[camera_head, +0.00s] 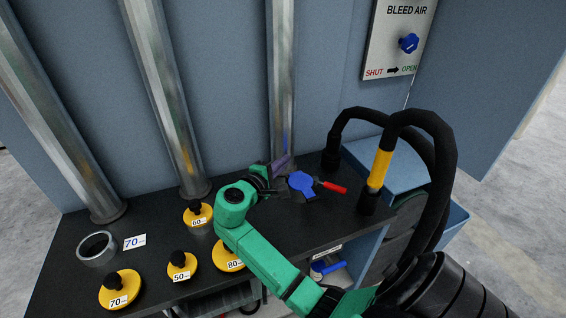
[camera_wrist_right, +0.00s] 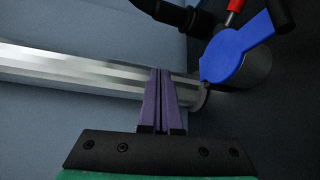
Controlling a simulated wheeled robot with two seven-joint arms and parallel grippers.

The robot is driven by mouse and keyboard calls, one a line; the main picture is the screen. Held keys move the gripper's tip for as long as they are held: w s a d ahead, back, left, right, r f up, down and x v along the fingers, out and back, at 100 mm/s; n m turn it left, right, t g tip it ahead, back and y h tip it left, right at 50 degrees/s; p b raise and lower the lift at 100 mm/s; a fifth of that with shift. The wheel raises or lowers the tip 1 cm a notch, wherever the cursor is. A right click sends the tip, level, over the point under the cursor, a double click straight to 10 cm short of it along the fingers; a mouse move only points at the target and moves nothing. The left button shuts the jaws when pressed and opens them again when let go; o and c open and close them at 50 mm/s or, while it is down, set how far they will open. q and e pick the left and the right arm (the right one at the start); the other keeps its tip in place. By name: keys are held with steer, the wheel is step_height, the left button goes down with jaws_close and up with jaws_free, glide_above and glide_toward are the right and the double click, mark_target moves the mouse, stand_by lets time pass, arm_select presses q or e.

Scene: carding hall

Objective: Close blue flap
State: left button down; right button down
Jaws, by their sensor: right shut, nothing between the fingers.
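In the right wrist view the blue flap (camera_wrist_right: 238,52) is at upper right, against a dark grey round body. Whether it fully covers an opening cannot be told. My right gripper (camera_head: 281,163) has purple fingers and is just left of and behind the flap. In the wrist view its fingers (camera_wrist_right: 160,75) are together and empty, apart from the flap in the picture, in front of the metal pipe. My left gripper is not in view.
Metal pipes (camera_head: 160,90) rise behind the bench (camera_head: 150,230). Yellow numbered discs (camera_head: 121,289) and a metal ring (camera_head: 97,249) lie at left. Thick black hoses (camera_head: 440,150), one with a yellow band, arch at right. A bleed air panel (camera_head: 398,40) is on the wall.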

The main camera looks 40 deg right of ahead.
steer(key=p+v, duration=0.3)
steer(key=v, duration=1.1)
steer(key=shift+s+a, duration=0.15)
steer(key=shift+a, duration=0.05)
